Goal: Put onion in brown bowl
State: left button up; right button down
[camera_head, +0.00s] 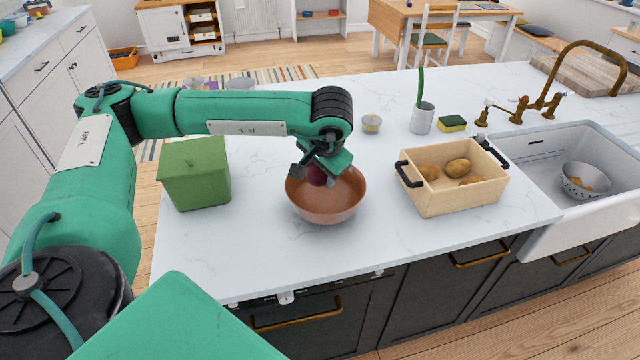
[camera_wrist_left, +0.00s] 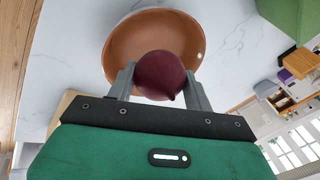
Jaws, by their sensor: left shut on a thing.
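The onion is dark purple-red and round. It shows in the head view (camera_head: 317,175) and in the left wrist view (camera_wrist_left: 160,75). My left gripper (camera_head: 315,172) is shut on the onion, with one finger on each side of it in the left wrist view (camera_wrist_left: 160,84). The brown bowl (camera_head: 327,212) stands on the white counter. The gripper and onion are over the bowl, near its far left part in the head view. The bowl also shows behind the onion in the left wrist view (camera_wrist_left: 128,42). I cannot tell whether the onion touches the bowl. My right gripper is not in view.
A green lidded box (camera_head: 195,175) stands left of the bowl. A wooden crate (camera_head: 440,195) with potatoes stands to the right. Farther right is a sink (camera_head: 545,165) with a metal colander (camera_head: 588,180). A white cup (camera_head: 422,118) and a sponge (camera_head: 452,123) stand behind the crate.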

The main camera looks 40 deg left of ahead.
pick_arm(q)
jog(key=shift+f, duration=3.75)
jog(key=o, duration=0.7)
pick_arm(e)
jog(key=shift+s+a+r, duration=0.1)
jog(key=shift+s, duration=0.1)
